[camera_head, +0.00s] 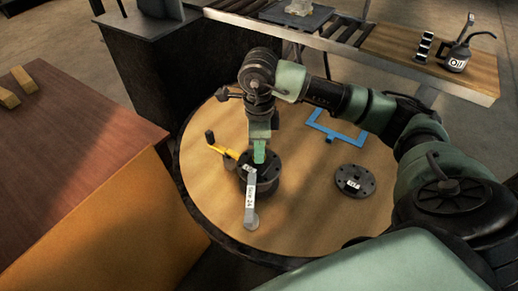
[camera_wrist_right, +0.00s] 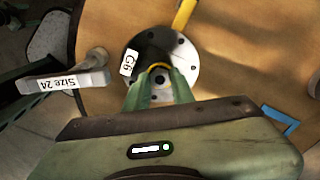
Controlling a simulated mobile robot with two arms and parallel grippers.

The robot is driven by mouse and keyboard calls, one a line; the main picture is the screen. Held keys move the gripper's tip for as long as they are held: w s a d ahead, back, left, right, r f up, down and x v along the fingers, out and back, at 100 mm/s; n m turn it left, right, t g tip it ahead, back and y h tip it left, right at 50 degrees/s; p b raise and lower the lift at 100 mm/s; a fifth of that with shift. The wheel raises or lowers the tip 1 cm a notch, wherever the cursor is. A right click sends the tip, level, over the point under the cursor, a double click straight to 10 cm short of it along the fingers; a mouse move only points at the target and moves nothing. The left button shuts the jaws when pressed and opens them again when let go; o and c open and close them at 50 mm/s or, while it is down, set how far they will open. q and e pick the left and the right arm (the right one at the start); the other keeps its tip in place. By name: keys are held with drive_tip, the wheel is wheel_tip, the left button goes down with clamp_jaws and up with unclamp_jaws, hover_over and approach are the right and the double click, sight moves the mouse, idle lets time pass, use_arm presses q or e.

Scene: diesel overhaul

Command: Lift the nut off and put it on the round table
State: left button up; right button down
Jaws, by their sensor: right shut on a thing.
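My right gripper (camera_head: 259,158) points straight down over a dark round flanged part (camera_head: 262,187) on the round table (camera_head: 300,215). In the right wrist view the gripper (camera_wrist_right: 159,84) is shut on the nut (camera_wrist_right: 159,70), a small dark piece with a yellowish rim at the middle of the flange (camera_wrist_right: 185,55). The fingers hide most of the nut. I cannot tell whether it still touches the part beneath. My left gripper is not in view.
A wrench (camera_head: 250,205) labelled Size 24 lies beside the flanged part. A yellow-handled tool (camera_head: 222,150) is behind it. A second dark flange (camera_head: 355,181) and a blue frame (camera_head: 340,130) lie to the right. The table's front right is clear. An oil can (camera_head: 456,58) stands on the bench.

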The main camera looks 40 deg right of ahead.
drive_tip(key=shift+r, duration=0.45)
drive_tip(key=shift+r+p, duration=0.95)
drive_tip(key=shift+r, duration=0.55)
